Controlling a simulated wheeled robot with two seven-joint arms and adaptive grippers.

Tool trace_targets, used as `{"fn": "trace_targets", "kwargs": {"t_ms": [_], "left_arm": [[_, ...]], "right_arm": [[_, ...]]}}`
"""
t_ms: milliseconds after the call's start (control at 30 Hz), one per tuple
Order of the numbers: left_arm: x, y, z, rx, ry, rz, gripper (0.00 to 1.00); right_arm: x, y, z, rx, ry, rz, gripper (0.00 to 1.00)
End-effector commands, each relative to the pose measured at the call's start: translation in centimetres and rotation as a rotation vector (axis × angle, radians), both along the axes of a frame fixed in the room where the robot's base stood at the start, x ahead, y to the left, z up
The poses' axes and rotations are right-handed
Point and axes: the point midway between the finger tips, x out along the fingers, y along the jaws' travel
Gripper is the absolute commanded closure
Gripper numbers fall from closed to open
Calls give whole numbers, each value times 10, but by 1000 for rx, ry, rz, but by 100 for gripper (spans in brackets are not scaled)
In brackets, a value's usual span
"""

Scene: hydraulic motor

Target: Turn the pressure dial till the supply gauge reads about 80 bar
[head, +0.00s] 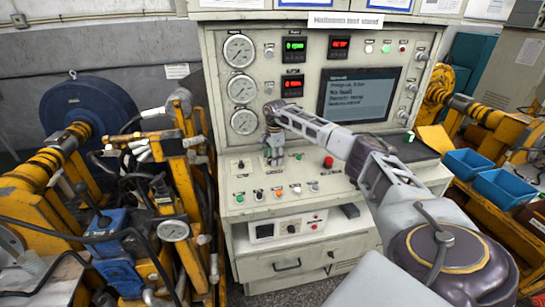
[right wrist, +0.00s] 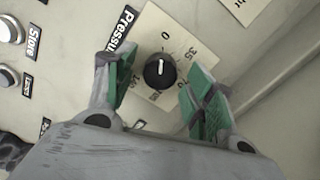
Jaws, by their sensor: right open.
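The pressure dial (right wrist: 160,71) is a round black knob with a white pointer line, on a cream scale plate (right wrist: 190,40) where 0, 35 and 140 can be made out. My right gripper (right wrist: 158,82) is open, with a green-padded finger on either side of the knob and visible gaps to it. In the head view my right gripper (head: 274,156) points down at the sloping console and hides the dial. Three round white gauges, top (head: 239,51), middle (head: 242,89) and bottom (head: 244,121), stand on the panel's left. Their labels and readings are too small to tell. My left gripper is out of view.
The test stand's console (head: 255,187) carries several buttons and a red mushroom button (head: 328,162). A dark screen (head: 358,94) is on the panel. Yellow machinery (head: 180,165) stands close on the left, blue bins (head: 467,162) on the right.

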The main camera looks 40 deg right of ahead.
Motion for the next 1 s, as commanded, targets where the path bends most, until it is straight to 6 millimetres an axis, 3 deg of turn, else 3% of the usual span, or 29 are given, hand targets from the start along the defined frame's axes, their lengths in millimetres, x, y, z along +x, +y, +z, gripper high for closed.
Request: {"fn": "trace_targets", "kwargs": {"t_ms": [300,667,1000], "left_arm": [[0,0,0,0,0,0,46],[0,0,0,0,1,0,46],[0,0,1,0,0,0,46]], "right_arm": [[0,0,-1,0,0,0,47],[0,0,-1,0,0,0,92],[0,0,-1,4,-3,-30,92]]}}
